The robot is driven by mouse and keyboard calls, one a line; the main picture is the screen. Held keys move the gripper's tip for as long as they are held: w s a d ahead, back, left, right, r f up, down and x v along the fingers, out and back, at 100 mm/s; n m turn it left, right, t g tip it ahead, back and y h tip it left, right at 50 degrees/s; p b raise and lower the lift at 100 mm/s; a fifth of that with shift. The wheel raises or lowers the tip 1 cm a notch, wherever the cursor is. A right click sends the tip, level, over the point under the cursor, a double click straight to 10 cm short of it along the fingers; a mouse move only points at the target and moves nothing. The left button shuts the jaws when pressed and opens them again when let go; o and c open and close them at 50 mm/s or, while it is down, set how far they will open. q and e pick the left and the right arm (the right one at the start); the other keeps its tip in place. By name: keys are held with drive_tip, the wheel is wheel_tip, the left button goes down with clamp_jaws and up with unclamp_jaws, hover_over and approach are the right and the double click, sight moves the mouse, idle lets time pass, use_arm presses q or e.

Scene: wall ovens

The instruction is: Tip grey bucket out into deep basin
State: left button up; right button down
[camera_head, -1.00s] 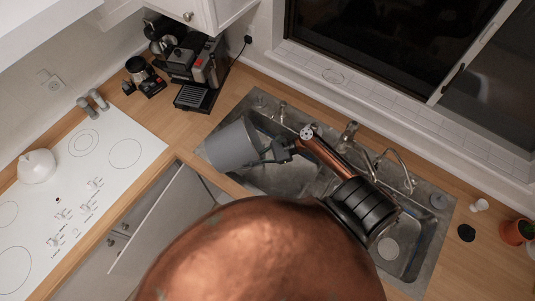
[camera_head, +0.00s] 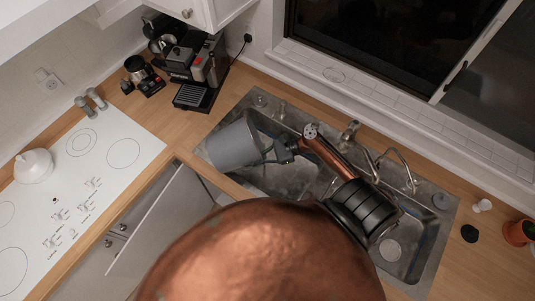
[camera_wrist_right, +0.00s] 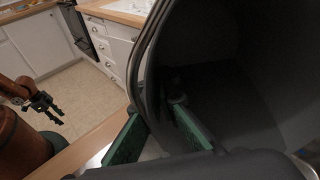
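The grey bucket (camera_head: 234,147) is tilted on its side over the left part of the sink in the head view. My right gripper (camera_head: 271,154) is shut on the bucket's wall near the rim. In the wrist view its green finger pads (camera_wrist_right: 160,128) lie on either side of the wall, and the dark bucket interior (camera_wrist_right: 225,85) fills the right; a small dark shape inside is unclear. The sink's larger left basin (camera_head: 292,181) lies below and right of the bucket. My left gripper (camera_wrist_right: 43,104) shows in the wrist view, empty, fingers apart, away from the bucket.
A smaller basin with a drain (camera_head: 389,250) is on the right. Faucets (camera_head: 394,168) stand along the sink's back edge. A coffee machine (camera_head: 195,72) and a white cooktop (camera_head: 85,185) are to the left. An open cabinet door (camera_head: 160,225) stands in front.

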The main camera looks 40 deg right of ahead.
drive_tip(key=shift+s+d+f+t+y+b, duration=0.3)
drive_tip(key=shift+d+f+y+b, duration=0.4)
drive_tip(key=shift+b, duration=1.05)
idle(0.4)
drive_tip(key=shift+d+f+b, duration=0.2)
drive_tip(key=shift+f+b, duration=0.05)
drive_tip(key=shift+b, duration=0.4)
idle(0.4)
drive_tip(key=shift+d+f+y+b, duration=0.15)
drive_tip(key=shift+y+b, duration=0.15)
drive_tip(key=shift+b, duration=0.1)
drive_tip(key=shift+s+f+b, duration=0.1)
drive_tip(key=shift+f+b, duration=0.05)
drive_tip(key=shift+b, duration=0.2)
drive_tip(key=shift+s+d+f+t+y+b, duration=0.1)
drive_tip(key=shift+d+f+t+y+b, duration=0.25)
drive_tip(key=shift+b, duration=0.4)
